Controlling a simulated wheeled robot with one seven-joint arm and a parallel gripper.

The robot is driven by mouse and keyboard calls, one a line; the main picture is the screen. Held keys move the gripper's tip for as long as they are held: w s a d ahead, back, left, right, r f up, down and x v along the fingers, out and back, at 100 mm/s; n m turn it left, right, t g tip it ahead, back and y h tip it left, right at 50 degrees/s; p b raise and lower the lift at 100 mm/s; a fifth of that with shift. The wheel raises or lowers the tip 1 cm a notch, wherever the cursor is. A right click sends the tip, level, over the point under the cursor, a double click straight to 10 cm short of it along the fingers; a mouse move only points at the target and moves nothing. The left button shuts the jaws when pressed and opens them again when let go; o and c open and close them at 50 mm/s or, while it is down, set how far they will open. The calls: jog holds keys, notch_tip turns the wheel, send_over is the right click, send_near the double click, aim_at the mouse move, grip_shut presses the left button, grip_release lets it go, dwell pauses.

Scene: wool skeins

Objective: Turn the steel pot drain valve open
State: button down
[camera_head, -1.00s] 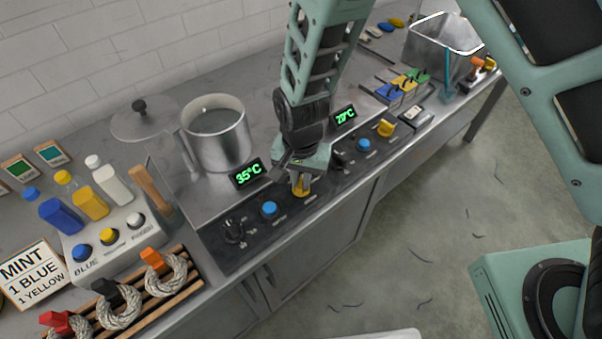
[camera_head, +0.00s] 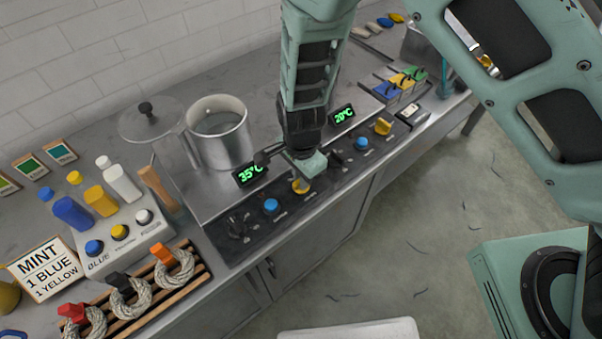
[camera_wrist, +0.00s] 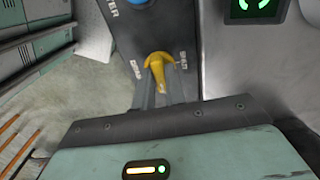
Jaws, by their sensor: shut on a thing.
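The yellow drain valve (camera_head: 302,187) sits on the dark front panel below the steel pot (camera_head: 221,140), right of a blue button. In the wrist view the valve's yellow handle (camera_wrist: 157,68) lies between my two dark fingers, its narrow end toward my palm. Small white labels flank it on the panel; I cannot read them surely. My gripper (camera_head: 303,178) is shut on the valve handle and hides part of it in the head view. The fingers also show in the wrist view (camera_wrist: 163,92).
A black knob (camera_head: 238,227) and the blue button (camera_head: 271,206) are left of the valve. A green 35°C display (camera_head: 250,174) is just behind my gripper, partly covered. A second yellow valve (camera_head: 382,126) is to the right. Open floor lies in front of the counter.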

dwell(0.4)
jog(key=c, duration=1.4)
grip_release()
jog(key=shift+c, duration=0.2)
notch_tip(320, 180, up, 18)
jog(key=b, duration=0.1)
jog(key=shift+f, duration=0.25)
jog(key=s+d+r+n, duration=0.3)
jog(key=s+d+n, duration=0.2)
jog(key=s+n, duration=0.4)
jog(key=s+d+r+n, duration=0.3)
jog(key=s+d+n, duration=0.2)
jog(key=s+n, duration=0.4)
jog(key=shift+r+n+y, duration=0.3)
jog(key=shift+r+n, duration=0.1)
jog(key=shift+n, duration=0.1)
